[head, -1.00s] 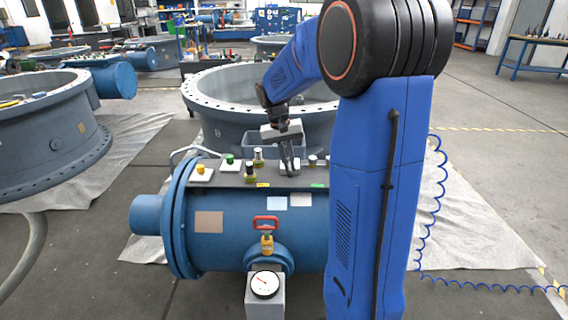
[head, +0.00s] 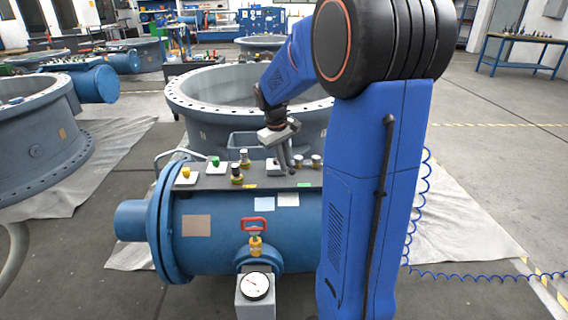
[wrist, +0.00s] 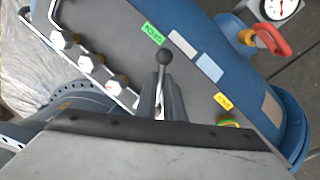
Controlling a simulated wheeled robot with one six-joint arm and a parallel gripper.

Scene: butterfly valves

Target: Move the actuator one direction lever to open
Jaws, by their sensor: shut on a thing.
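The direction lever, a thin rod with a dark ball knob (wrist: 164,57), stands on the dark top plate of the blue actuator (head: 255,225). My gripper (wrist: 160,105) is shut around the lever rod, with the knob showing just beyond the fingertips in the wrist view. In the head view my gripper (head: 288,168) reaches down to the plate from behind. A green label (wrist: 153,33) and a yellow label (wrist: 223,100) lie on the plate on either side of the lever; their lettering is too small to read surely. The lever's base is mostly hidden by my fingers.
A yellow button (head: 186,172), a green button (head: 215,162) and several knobs stand on the same plate. A red-handled valve (head: 254,222) and a dial gauge (head: 257,286) are in front. A big grey valve ring (head: 200,100) stands close behind.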

